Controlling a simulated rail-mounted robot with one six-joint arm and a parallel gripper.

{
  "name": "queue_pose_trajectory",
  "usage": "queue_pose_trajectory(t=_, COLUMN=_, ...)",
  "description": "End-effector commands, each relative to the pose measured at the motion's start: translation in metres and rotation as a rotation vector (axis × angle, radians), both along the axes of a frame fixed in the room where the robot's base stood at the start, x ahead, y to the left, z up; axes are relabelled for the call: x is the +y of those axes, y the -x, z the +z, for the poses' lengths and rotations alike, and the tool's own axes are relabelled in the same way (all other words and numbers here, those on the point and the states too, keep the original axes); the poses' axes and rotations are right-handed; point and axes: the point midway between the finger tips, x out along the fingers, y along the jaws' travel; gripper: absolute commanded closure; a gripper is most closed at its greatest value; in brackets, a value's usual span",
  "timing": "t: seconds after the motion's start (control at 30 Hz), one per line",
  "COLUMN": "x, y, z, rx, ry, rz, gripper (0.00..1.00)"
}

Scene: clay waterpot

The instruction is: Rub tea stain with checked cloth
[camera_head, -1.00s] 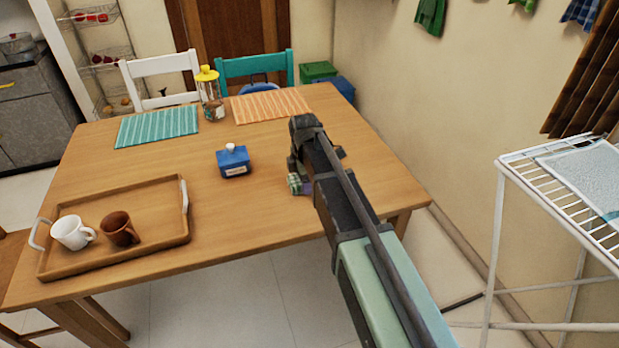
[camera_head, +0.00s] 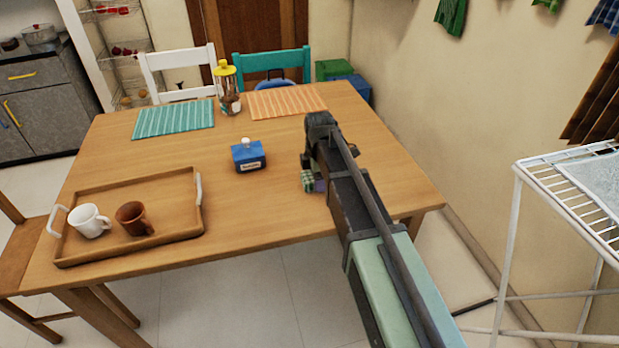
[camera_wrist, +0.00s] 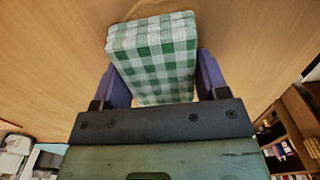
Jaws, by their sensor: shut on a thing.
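The green-and-white checked cloth (camera_wrist: 155,55) is a folded pad held between the two purple fingers of my gripper (camera_wrist: 158,78) in the wrist view. In the head view my gripper (camera_head: 315,182) is over the right part of the wooden table (camera_head: 265,205), and a small green corner of the cloth (camera_head: 307,180) shows there. I cannot tell whether the cloth touches the table. No tea stain can be made out in either view; my arm hides part of the tabletop.
A blue box (camera_head: 248,157) stands left of my gripper. A wooden tray (camera_head: 175,221) holds a white mug (camera_head: 88,221) and a brown mug (camera_head: 132,218). A jar (camera_head: 229,92) and two placemats are at the back. A white drying rack (camera_head: 540,175) stands at the right.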

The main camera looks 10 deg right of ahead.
Motion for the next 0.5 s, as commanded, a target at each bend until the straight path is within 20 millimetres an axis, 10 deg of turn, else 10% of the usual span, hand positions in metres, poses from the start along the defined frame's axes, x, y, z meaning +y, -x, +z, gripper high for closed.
queue_pose_trajectory(t=0.5, x=-0.033, y=-0.005, z=-0.003, rx=0.0, ry=0.0, rz=0.0, gripper=0.51)
